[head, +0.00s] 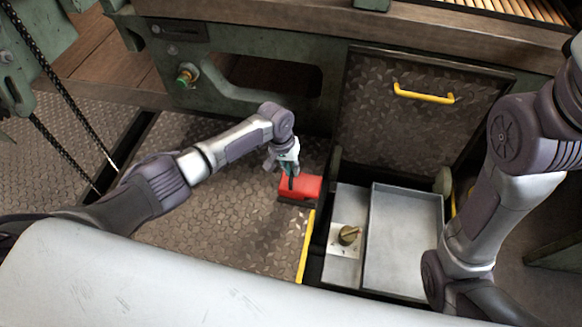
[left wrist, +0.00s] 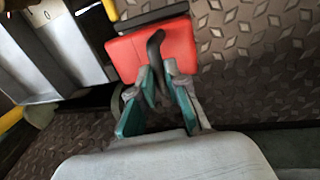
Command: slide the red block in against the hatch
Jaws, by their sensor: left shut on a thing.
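The red block (head: 309,184) lies on the patterned metal floor at the left rim of the floor opening. It has a dark upright handle, clear in the left wrist view, where the red block (left wrist: 178,47) fills the top middle. The hatch (head: 400,125), a dark patterned panel with a yellow handle (head: 424,93), stands raised behind the opening. My right gripper is out of view.
The opening holds a grey metal tray (head: 402,240) and a narrow plate with a brass knob (head: 348,235). A yellow strip (head: 305,247) edges the floor beside it. A green machine wall (head: 225,75) stands behind. Floor left of the block is clear.

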